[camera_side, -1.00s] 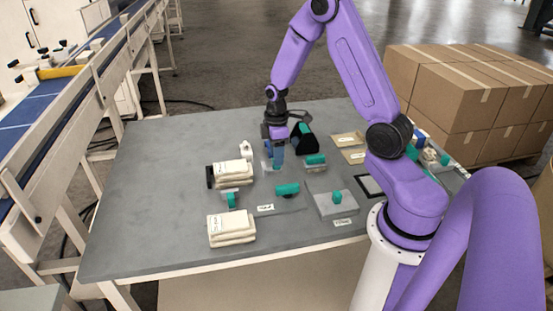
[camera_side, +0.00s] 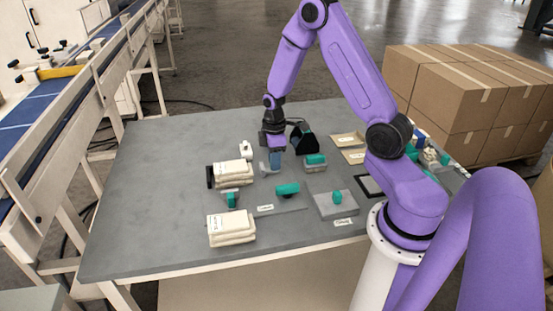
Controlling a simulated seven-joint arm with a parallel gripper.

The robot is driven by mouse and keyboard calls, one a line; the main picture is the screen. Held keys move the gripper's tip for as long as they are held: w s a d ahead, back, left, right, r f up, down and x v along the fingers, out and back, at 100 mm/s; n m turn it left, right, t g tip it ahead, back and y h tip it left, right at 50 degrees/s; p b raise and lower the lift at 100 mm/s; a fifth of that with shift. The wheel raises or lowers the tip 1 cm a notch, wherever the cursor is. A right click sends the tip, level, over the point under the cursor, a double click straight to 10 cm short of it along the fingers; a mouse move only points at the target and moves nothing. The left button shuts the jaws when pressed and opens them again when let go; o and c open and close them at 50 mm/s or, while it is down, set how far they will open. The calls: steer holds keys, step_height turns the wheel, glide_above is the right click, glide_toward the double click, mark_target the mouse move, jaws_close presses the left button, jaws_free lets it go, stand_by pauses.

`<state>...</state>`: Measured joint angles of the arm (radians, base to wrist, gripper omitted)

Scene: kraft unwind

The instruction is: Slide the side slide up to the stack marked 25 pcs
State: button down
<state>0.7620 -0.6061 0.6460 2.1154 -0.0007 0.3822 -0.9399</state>
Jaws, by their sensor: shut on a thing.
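My gripper (camera_side: 274,161) is low over the middle of the table, its fingers pointing down and shut on a small pale piece. This piece, seemingly the side slide (camera_side: 264,167), is a grey plate at the table surface, and the fingers partly hide it. One stack of cream packs (camera_side: 234,172) lies to its left, with a gap between them. A second stack of cream packs (camera_side: 232,229) lies nearer the front. Both have dark writing on their ends, too small to read, so I cannot tell which says 25 pcs.
A teal-handled piece (camera_side: 231,200) stands between the stacks. A small white item (camera_side: 245,150) is behind the rear stack. Another teal piece (camera_side: 287,189) and a grey block with a teal knob (camera_side: 337,202) lie to the right. The table's left side is clear.

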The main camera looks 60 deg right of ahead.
steer(key=w+a, duration=0.4)
steer(key=shift+w+a, duration=0.1)
steer(key=c, duration=1)
jaws_free()
steer(key=shift+w, duration=0.1)
steer(key=shift+r, duration=0.1)
step_height(320, 180, up, 17)
steer(key=shift+r, duration=0.15)
